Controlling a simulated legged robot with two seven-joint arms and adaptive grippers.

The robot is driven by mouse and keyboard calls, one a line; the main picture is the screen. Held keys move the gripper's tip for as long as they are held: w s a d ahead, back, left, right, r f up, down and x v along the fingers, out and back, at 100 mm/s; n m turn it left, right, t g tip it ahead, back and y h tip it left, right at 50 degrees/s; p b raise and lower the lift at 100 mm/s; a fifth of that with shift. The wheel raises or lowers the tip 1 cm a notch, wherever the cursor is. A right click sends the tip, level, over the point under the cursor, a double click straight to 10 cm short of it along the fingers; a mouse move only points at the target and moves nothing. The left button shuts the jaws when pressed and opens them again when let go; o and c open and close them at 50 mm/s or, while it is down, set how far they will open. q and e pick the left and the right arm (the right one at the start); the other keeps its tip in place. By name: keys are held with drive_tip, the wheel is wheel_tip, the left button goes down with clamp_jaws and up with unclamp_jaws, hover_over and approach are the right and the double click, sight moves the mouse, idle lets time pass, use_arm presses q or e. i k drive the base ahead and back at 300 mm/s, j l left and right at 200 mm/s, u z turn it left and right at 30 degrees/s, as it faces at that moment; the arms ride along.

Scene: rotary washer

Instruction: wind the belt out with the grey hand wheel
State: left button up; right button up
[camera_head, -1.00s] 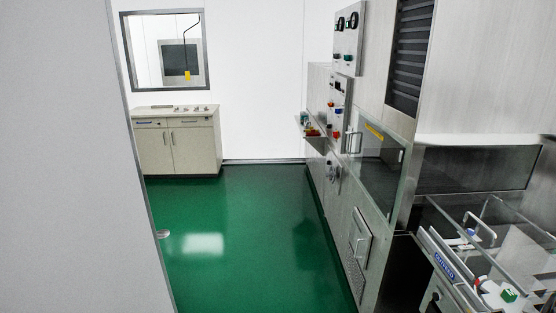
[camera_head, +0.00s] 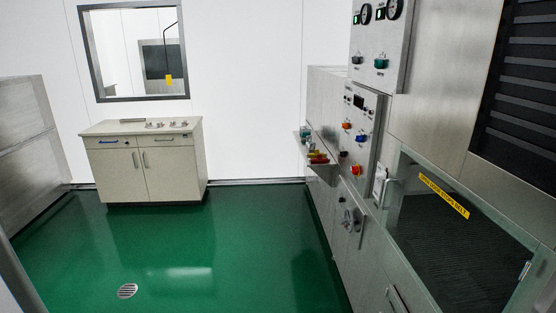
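A round grey hand wheel (camera_head: 350,221) sits low on the front of the steel machine on the right side of the head view, below the knob panel. It is small and seen at a slant. A dark ribbed belt (camera_head: 450,245) shows behind a glass door with a yellow label (camera_head: 444,196), nearer to me on the right; I cannot tell whether this is the task's belt. Neither of my grippers is in view.
A control panel (camera_head: 357,135) with coloured knobs and a small shelf (camera_head: 318,160) stick out from the machine. A beige cabinet (camera_head: 146,160) stands against the far wall below a window. The green floor (camera_head: 220,250) ahead is clear, with a round drain (camera_head: 127,291).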

sight(346, 220)
drive_tip(key=i+z, duration=0.1)
drive_tip(key=i, duration=0.55)
drive_tip(key=i+z, duration=0.1)
drive_tip(key=i, duration=0.55)
drive_tip(key=i+j+z, duration=0.1)
drive_tip(key=i, duration=0.55)
drive_tip(key=j, duration=0.1)
